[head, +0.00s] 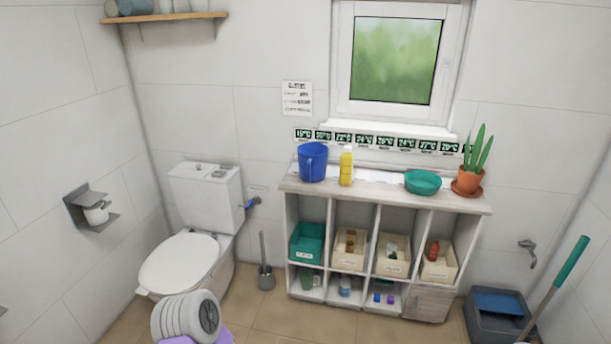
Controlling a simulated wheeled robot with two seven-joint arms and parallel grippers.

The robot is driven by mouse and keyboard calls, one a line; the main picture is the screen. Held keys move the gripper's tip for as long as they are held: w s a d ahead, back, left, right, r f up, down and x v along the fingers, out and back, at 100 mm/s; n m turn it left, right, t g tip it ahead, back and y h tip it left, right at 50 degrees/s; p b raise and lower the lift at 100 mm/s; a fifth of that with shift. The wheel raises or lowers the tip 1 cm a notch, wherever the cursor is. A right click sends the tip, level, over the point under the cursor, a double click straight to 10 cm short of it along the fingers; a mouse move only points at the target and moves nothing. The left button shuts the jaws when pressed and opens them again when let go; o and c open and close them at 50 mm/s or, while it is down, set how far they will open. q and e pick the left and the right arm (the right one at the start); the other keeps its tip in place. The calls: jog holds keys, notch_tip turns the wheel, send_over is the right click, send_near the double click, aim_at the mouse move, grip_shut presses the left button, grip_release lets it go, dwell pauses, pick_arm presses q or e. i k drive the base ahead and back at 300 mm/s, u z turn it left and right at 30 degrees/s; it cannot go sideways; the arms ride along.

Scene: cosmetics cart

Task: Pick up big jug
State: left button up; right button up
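The big jug (313,163) is blue and stands upright on the left end of the shelf unit's top (383,191), below the window. Neither gripper shows in the head view. Only a rounded pale arm part with purple below it shows at the bottom edge, and it looks like mine. Nothing touches the jug.
A green bowl (422,182) and a potted plant (469,177) stand on the right of the top. Bins (307,243) fill the cubbies below. A toilet (181,262) and brush (265,277) stand left. A grey bucket (497,315) with a mop stands right.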

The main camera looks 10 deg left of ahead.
aim_at(312, 157)
jog(key=u, duration=0.7)
jog(key=i, duration=0.85)
jog(key=u, duration=0.75)
jog(key=i, duration=1.15)
jog(key=z, duration=0.4)
